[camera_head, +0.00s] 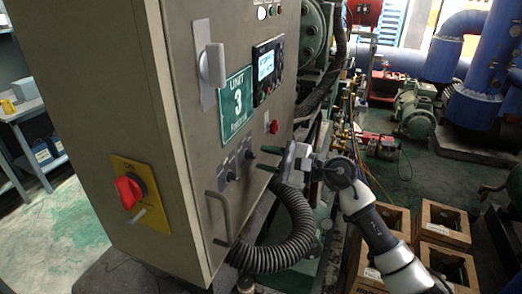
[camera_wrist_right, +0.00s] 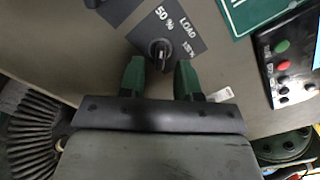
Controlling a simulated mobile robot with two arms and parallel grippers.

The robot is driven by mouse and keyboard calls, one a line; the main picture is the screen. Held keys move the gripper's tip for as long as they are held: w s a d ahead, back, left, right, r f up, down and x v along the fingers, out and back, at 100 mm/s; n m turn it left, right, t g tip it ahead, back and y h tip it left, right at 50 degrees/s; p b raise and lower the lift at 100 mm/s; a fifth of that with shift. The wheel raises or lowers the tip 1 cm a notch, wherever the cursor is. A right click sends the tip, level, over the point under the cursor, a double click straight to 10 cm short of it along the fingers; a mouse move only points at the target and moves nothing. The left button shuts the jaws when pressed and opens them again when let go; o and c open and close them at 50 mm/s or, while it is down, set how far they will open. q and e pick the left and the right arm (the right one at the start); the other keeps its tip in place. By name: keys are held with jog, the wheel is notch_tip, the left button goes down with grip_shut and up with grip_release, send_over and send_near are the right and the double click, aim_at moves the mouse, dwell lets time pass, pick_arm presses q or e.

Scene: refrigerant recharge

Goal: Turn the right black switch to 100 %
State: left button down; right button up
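The right black switch (camera_head: 249,155) is a small knob on a grey label plate, low on the cabinet front. In the right wrist view the switch (camera_wrist_right: 160,50) sits just beyond my fingertips, roughly centred between them, with "50 %" and "LOAD" printed around it. The left black switch (camera_head: 231,176) is beside it, lower left in the head view. My right gripper (camera_head: 268,158) comes in from the right, its green fingers open and pointing at the panel. In the wrist view the open fingers (camera_wrist_right: 160,70) appear apart from the knob. My left gripper does not show.
The cabinet front also carries a red button (camera_head: 273,127), a display panel (camera_head: 267,70), a green "UNIT 3" sign (camera_head: 236,104) and a handle (camera_head: 219,217). A ribbed black hose (camera_head: 285,246) runs below my right gripper. Wooden crates (camera_head: 443,223) stand at lower right.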

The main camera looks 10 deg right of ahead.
jog(key=shift+w+a+r, duration=0.15)
jog(key=shift+w+a, duration=0.2)
jog(key=shift+a, duration=0.2)
jog(key=shift+c, duration=1)
grip_shut()
jog(key=shift+m+p, duration=0.5)
jog(key=shift+m, duration=0.1)
jog(key=shift+d+m+p, duration=0.1)
jog(key=shift+m+p, duration=0.75)
jog(key=shift+m, duration=0.35)
jog(key=shift+f+m, duration=0.2)
jog(key=shift+m, duration=0.3)
jog(key=shift+p, duration=0.3)
